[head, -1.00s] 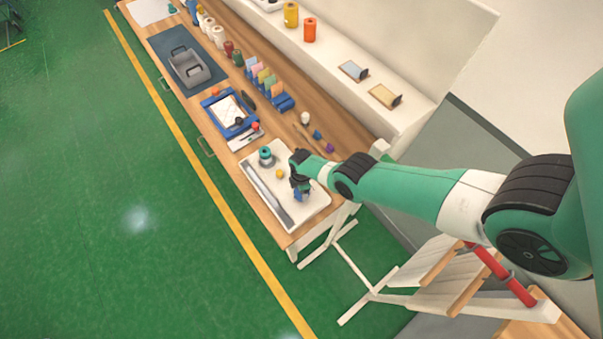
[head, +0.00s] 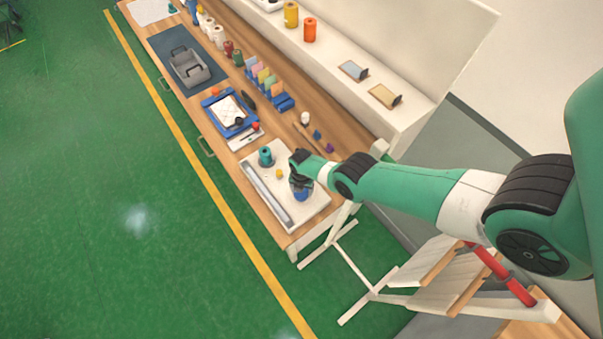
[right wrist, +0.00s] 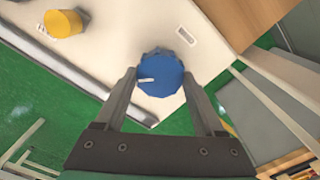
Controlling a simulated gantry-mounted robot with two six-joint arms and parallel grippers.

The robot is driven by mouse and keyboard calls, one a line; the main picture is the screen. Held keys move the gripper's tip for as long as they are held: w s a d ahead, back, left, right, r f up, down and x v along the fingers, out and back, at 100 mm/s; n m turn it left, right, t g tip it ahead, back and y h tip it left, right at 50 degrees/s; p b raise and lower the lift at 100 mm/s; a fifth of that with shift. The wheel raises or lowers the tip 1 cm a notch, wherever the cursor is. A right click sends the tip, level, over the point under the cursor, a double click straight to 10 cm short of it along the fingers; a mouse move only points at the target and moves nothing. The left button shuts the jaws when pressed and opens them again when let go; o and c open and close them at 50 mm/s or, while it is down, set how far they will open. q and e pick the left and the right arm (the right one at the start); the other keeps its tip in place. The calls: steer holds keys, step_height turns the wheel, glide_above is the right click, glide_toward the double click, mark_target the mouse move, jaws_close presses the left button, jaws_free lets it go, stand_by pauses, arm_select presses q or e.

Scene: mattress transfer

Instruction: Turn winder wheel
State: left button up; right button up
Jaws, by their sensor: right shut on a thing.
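The blue winder wheel (right wrist: 160,73), a ridged round knob with a small white mark, sits on the white winder base (right wrist: 115,45). My right gripper (right wrist: 159,76) has one finger on each side of the wheel and is shut on it. In the head view, my right gripper (head: 300,182) reaches down over the blue wheel (head: 303,193) near the right side of the winder base (head: 285,215), and partly hides it. A teal spool (head: 265,156) and a small yellow knob (head: 279,174) stand on the same base. My left gripper is not in view.
The wooden bench (head: 187,118) runs to the upper left with a blue tray (head: 230,111), a grey caddy (head: 188,68) and several spools. A white raised shelf (head: 345,75) runs along its back. Green floor lies open at the left.

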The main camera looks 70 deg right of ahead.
steer(key=n, duration=0.3)
steer(key=shift+n, duration=0.3)
stand_by(0.5)
steer(key=o, duration=1.4)
steer(key=shift+c, duration=0.2)
